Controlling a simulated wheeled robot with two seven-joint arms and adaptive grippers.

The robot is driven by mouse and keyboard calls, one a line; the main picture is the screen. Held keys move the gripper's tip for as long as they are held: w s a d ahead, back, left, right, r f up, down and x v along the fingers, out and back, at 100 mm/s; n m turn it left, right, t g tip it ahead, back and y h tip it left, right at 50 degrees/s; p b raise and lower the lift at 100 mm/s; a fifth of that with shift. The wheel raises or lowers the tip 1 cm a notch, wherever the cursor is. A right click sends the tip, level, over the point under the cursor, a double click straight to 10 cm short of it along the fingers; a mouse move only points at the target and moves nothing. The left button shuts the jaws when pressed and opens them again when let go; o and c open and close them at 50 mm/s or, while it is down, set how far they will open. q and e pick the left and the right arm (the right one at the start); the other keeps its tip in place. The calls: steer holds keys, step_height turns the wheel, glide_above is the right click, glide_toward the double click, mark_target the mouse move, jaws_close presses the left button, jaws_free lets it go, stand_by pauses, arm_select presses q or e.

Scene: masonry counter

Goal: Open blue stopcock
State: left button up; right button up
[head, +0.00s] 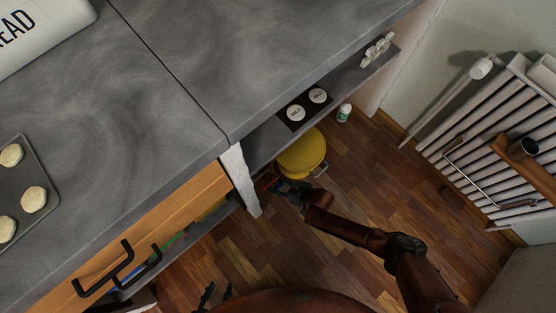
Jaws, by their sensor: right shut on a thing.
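I cannot make out a blue stopcock in the head view. My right gripper (271,182) reaches in from the lower right to the edge of the low shelf under the counter, just right of the white post. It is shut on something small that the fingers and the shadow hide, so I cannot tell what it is. My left gripper (216,293) shows only in part at the bottom edge, its dark fingers apart and empty, away from the counter.
A yellow lidded pot (302,153) stands close beyond my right gripper. A white post (240,180) stands just left of it. The counter (180,70) overhangs the shelf. A wooden drawer (150,240) has black handles. A radiator (500,140) is at right. The wooden floor between is clear.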

steer(key=c, duration=0.4)
steer(key=shift+c, duration=0.2)
